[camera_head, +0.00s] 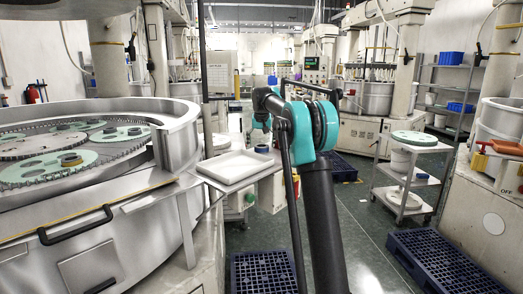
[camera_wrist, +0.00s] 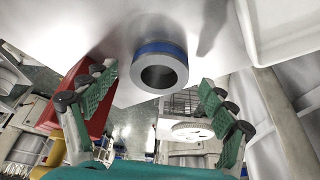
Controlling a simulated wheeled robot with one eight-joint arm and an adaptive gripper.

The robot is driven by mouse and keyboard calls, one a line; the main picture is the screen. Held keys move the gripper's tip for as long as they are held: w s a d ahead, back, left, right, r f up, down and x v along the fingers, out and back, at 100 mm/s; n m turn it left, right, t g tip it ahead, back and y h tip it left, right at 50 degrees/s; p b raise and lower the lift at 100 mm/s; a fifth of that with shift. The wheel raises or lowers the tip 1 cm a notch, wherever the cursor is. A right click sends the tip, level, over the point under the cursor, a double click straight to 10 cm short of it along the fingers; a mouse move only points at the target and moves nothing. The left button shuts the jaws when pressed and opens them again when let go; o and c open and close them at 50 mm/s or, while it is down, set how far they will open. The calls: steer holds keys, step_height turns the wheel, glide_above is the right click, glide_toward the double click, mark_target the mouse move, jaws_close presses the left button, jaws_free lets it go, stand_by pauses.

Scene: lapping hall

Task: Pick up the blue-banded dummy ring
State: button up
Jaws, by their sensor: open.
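The blue-banded dummy ring (camera_wrist: 160,58) is a short grey ring with a dark round hole and a blue band around its side. In the wrist view it rests on a pale flat surface at upper centre. In the head view the ring (camera_head: 262,149) looks small, on the stand top just right of the white tray. My gripper (camera_wrist: 157,78) is open, its two green-padded fingers spread to the left and right of the ring. Nothing is held, and I see no contact with the ring. My arm hides part of the stand in the head view.
The white tray (camera_head: 235,167) stands close to the ring; its wall (camera_wrist: 285,48) shows at right in the wrist view. A round lapping machine (camera_head: 90,215) with several green discs fills the left. A shelf cart (camera_head: 408,184) and blue pallets (camera_head: 440,258) stand at right.

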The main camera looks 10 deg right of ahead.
steer(key=shift+w+f, duration=0.15)
steer(key=shift+f, duration=0.35)
steer(key=shift+c, duration=0.5)
steer(key=c, duration=1.6)
steer(key=shift+r, duration=0.15)
